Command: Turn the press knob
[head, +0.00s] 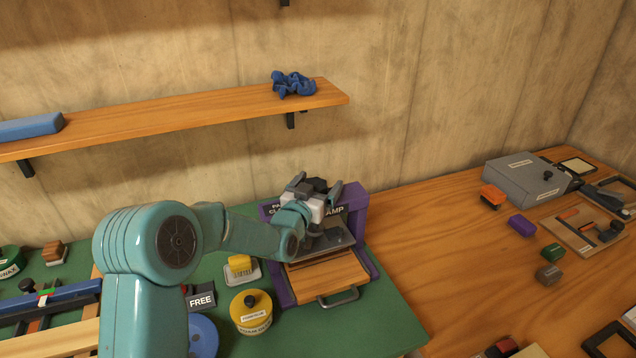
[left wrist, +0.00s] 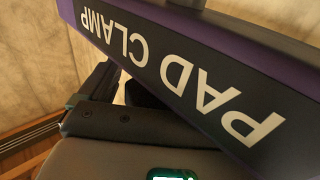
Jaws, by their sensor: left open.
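The purple press (head: 358,215) stands on the green mat, with a dark front sign partly covered by my gripper. In the left wrist view its sign (left wrist: 190,75) reads "PAD CLAMP", upside down and very close. Below the sign are a grey plate (head: 330,240), a wooden board (head: 328,277) and a grey handle (head: 338,297). My left gripper (head: 317,186) is open at the top of the press, in front of its sign. A dark shape shows between its fingers; I cannot tell if this is the knob. No knob shows clearly on the press. My right gripper is not in view.
A yellow round tin (head: 250,318), a yellow block (head: 240,265) and a "FREE" sign (head: 201,301) stand left of the press, near my arm. A wooden shelf (head: 190,112) is above.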

